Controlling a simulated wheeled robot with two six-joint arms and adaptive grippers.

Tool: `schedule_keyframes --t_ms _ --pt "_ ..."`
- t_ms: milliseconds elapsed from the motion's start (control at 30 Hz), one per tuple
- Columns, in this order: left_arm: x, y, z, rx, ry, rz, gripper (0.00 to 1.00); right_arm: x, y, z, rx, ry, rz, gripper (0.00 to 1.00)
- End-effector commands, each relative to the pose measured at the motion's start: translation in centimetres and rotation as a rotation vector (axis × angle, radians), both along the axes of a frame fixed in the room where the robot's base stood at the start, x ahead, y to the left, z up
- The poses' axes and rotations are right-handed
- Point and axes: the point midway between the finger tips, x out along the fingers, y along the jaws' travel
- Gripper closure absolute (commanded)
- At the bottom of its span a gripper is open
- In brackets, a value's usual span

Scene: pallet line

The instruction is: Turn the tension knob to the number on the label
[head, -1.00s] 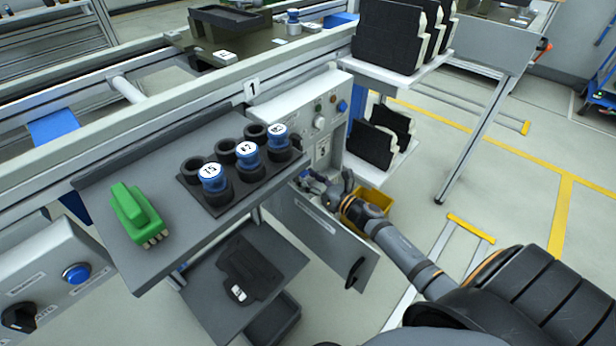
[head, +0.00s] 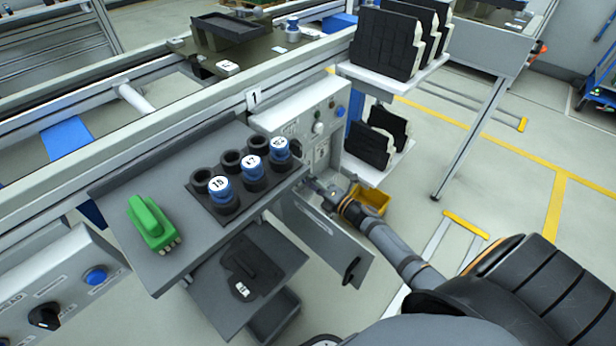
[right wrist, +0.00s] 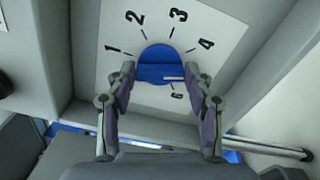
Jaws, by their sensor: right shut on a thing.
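The blue tension knob (right wrist: 158,64) sits on a white dial plate (right wrist: 118,20) in the right wrist view. The numbers 1, 2, 3, 4 and 6 show around it; the place between 4 and 6 is behind a finger. A white line on the knob points right, toward that covered place. My right gripper (right wrist: 158,82) is shut on the knob, with a finger on each side. In the head view my right gripper (head: 318,190) is at the opened cabinet under the control box, and the knob is hidden there. My left gripper is out of view.
An open door (head: 322,240) hangs below my right gripper, and a yellow bin (head: 371,199) is beside the wrist. A grey shelf (head: 150,195) holds a green connector (head: 151,222) and blue-topped numbered cylinders (head: 252,166). A plate marked 1 (head: 254,97) is on the rail.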

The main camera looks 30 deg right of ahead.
Motion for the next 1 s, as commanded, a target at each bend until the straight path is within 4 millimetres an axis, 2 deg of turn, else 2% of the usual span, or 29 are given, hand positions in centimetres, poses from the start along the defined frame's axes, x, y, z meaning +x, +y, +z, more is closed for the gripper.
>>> schedule_keyframes --t_ms 400,1000 --pt "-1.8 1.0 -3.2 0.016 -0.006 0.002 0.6 0.0 0.0 -0.1 0.234 0.083 -0.001 0.79" --pt "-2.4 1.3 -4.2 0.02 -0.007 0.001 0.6 0.0 0.0 -0.2 0.294 0.104 -0.002 0.79"
